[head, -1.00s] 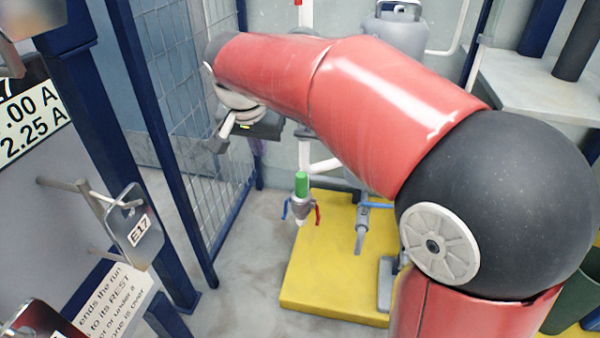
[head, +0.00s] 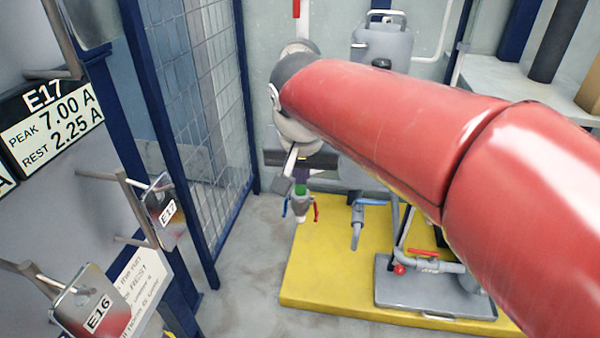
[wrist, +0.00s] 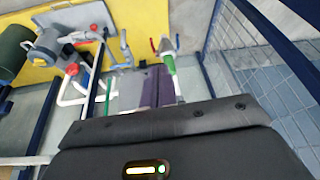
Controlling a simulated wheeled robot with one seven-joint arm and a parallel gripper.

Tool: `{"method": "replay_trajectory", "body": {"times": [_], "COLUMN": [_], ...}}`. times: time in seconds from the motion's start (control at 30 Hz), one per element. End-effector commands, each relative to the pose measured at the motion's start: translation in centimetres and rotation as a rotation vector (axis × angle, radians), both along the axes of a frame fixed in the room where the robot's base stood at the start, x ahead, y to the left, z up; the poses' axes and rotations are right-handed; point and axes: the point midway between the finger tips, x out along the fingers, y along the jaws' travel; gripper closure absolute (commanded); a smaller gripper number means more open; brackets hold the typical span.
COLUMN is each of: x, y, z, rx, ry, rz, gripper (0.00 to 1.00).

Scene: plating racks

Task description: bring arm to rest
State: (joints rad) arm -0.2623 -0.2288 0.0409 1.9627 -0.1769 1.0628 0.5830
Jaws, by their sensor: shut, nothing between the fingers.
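My red arm crosses the head view from the lower right to the upper middle. Its gripper (head: 299,178) points down above the yellow platform's left end, partly hidden by the wrist. In the wrist view my gripper (wrist: 147,86) shows its grey and purple fingers together, with nothing held. A grey fitting with a green top (head: 301,198) and blue and red levers appears just below the gripper in the head view. It also shows beyond the fingers in the wrist view (wrist: 168,60); the gap between them is hard to judge.
A mesh panel (head: 205,110) on blue posts stands left of the gripper. Hanging plates E17 (head: 165,212) and E16 (head: 92,310) are nearer, at left. Pipes and a grey pump (head: 435,285) occupy the yellow platform (head: 320,265). Grey floor (head: 240,270) is clear between panel and platform.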

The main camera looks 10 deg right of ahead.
Motion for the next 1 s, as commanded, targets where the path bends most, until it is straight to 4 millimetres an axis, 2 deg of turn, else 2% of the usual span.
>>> {"method": "replay_trajectory", "body": {"times": [0.4,0.5,0.57,0.67,0.8,0.9,1.0], "x": [0.0,-0.7,-1.8,-4.9,-9.6,-12.2,-13.8], "y": [0.0,-0.6,-1.6,-3.7,-6.3,-7.4,-7.9], "z": [0.0,0.1,0.1,-0.3,-1.9,-3.3,-4.3], "rx": [0.0,0.0,-0.001,-0.005,-0.016,-0.026,-0.035], "ry": [0.0,-0.004,-0.009,-0.026,-0.059,-0.08,-0.097], "rz": [0.0,0.006,0.019,0.06,0.128,0.166,0.195], "gripper": [1.0,1.0,1.0,1.0,1.0,1.0,1.0]}}
